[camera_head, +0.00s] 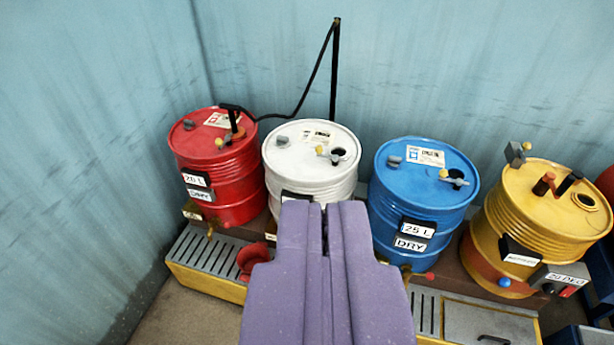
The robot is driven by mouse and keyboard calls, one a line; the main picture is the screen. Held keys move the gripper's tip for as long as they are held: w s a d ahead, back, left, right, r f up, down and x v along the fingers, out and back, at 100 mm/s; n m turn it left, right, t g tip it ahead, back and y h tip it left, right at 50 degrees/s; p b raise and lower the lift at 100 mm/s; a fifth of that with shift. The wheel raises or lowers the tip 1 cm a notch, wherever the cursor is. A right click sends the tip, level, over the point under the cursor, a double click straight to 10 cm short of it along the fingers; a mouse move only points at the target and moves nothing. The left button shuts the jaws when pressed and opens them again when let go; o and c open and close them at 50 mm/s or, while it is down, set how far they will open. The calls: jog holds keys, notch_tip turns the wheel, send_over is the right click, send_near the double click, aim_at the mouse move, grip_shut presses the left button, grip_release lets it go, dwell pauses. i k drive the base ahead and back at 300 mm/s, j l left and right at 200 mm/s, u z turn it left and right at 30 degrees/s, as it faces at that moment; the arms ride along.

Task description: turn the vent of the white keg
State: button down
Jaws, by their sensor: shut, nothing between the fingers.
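The white keg (300,172) stands between a red keg (221,180) and a blue keg (420,195). Its top carries a yellow-knobbed fitting (320,150) beside a dark round opening (338,153), a small grey cap (281,141) at the left, and a label. I cannot tell for sure which of these is the vent. My gripper (325,207) is purple, shut and empty. It shows in front of the white keg's lower part and hides its front and base. It appears apart from the keg top.
A yellow keg (530,225) stands at the right. A black pole (335,70) with a hose rises behind the white keg; the hose runs to the red keg. Grated yellow-edged trays (205,270) and a red funnel (252,258) lie in front. Blue walls close the back and left.

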aim_at(281, 140)
jog(key=i+j, duration=0.2)
jog(key=i, duration=0.25)
jog(key=i+j, duration=0.15)
jog(key=i, duration=0.3)
jog(key=i+j+z, duration=0.1)
jog(key=i, duration=0.3)
jog(key=i+j, duration=0.3)
jog(key=i, duration=0.15)
jog(key=i+j, duration=0.25)
jog(key=i, duration=0.2)
